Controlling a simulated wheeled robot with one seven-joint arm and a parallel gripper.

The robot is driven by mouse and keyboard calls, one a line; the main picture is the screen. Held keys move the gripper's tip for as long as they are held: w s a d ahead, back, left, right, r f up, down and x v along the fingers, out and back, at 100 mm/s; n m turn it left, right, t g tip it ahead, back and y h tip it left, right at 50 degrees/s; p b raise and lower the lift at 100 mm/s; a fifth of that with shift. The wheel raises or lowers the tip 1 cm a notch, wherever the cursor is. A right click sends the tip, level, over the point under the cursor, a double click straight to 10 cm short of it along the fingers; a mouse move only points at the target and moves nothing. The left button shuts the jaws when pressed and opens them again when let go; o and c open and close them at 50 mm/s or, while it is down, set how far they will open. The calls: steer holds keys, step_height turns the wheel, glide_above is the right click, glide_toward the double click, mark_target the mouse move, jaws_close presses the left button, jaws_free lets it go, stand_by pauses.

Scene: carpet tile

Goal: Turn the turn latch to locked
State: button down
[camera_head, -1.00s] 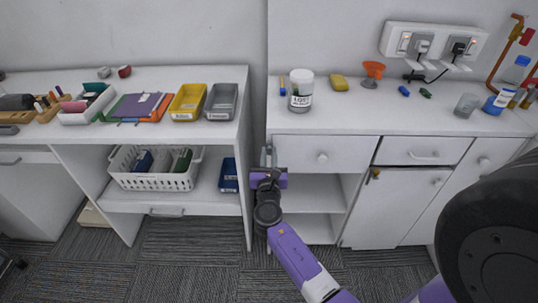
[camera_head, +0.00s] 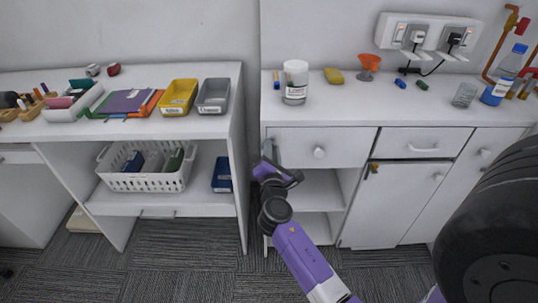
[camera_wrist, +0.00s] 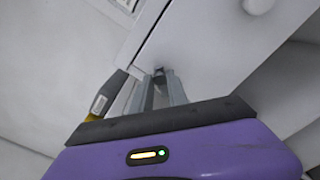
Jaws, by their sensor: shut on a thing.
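Most of that piece is hidden between the fingers. The way it points and any locked mark cannot be made out. In the head view, the gripper covers it.
A drawer with a round knob (camera_head: 319,152) is above and right of the gripper. A brass fitting (camera_head: 373,168) is on the door farther right. A desk with a white basket (camera_head: 147,183) stands left. A labelled jar (camera_head: 295,94) is on the counter. The carpet in front is clear.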

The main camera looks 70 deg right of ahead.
steer(key=shift+s+d+f+m+b, duration=0.15)
steer(key=shift+f+m+b, duration=0.35)
steer(key=shift+m+b, duration=0.95)
steer(key=shift+s+f+m+b, duration=0.25)
steer(key=shift+f+m+b, duration=0.3)
steer(key=shift+m+b, duration=0.9)
steer(key=shift+s+d+f+m+b, duration=0.15)
steer(key=shift+f+m+b, duration=0.35)
steer(key=shift+m+b, duration=0.95)
steer(key=shift+m, duration=0.45)
steer(key=c, duration=1.3)
jaws_free()
steer(key=shift+s+a, duration=0.1)
steer(key=v, duration=0.7)
steer(key=shift+a, duration=0.4)
steer(key=shift+s, duration=0.1)
